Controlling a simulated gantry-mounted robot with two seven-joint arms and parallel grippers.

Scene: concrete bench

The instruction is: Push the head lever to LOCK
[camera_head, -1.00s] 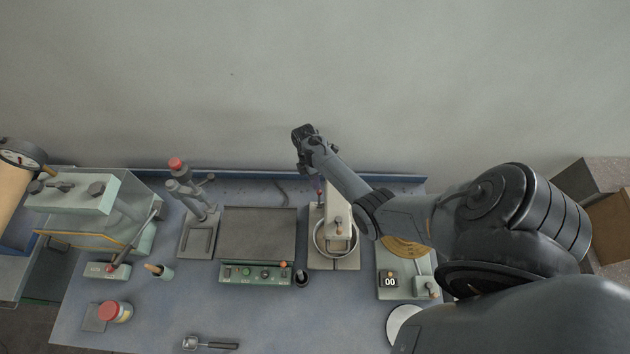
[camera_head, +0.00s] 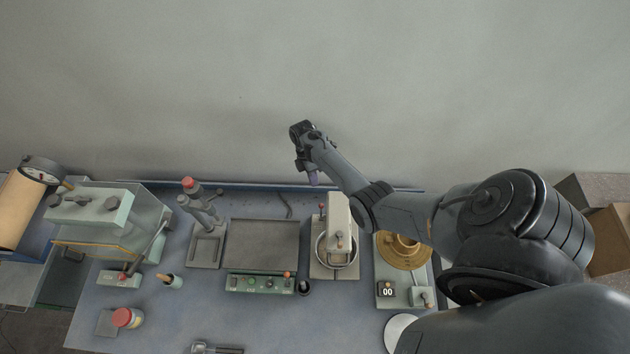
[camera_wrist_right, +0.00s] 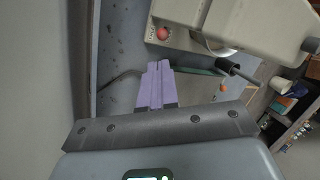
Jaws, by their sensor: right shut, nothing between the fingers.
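The stand mixer (camera_head: 340,215) has a pale head over a metal bowl (camera_head: 322,258), on a base plate at the back of the bench. A lever with a red knob is at the left side of the head, small in the head view; a red ball knob (camera_wrist_right: 162,33) shows beside the pale mixer body (camera_wrist_right: 250,20) in the right wrist view. The lever's setting cannot be read. My right gripper (camera_head: 313,180) is shut and empty, above and behind the mixer; its purple fingers (camera_wrist_right: 155,72) are together, apart from the knob. My left gripper is out of view.
A control box with a dark plate (camera_head: 262,243) stands left of the mixer, with a stand (camera_head: 207,245) beyond it. A brass-topped device (camera_head: 402,252) is on the right. The back wall and a raised blue rim lie close behind the gripper.

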